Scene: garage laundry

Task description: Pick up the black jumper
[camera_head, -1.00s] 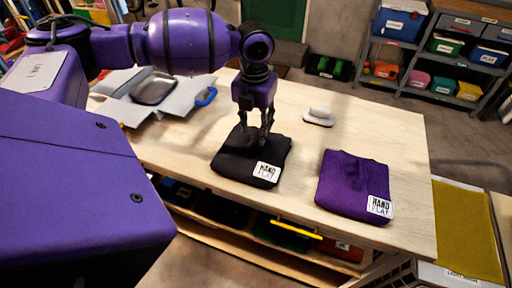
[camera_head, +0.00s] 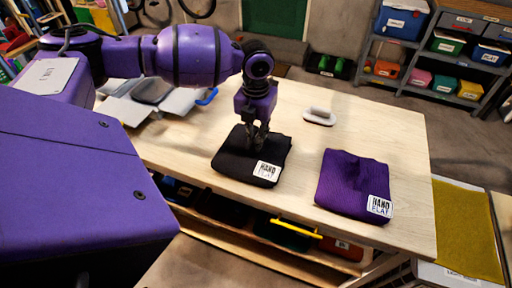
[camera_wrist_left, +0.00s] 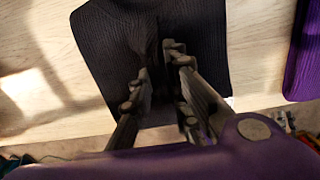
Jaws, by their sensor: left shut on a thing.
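The black jumper (camera_head: 236,163) lies folded on the wooden table, with a white label at its front right corner. It also fills the upper middle of the left wrist view (camera_wrist_left: 111,57). My left gripper (camera_head: 257,143) points down onto the middle of the jumper. Its fingers are close together, and in the left wrist view (camera_wrist_left: 157,72) a raised fold of black knit lies between them. The gripper is shut on the jumper, which still rests on the table. My right gripper is not in view.
A folded purple jumper (camera_head: 345,184) lies to the right on the table (camera_head: 393,137). A grey folding board (camera_head: 150,100) lies at the back left. Shelves with bins (camera_head: 440,55) stand beyond the table.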

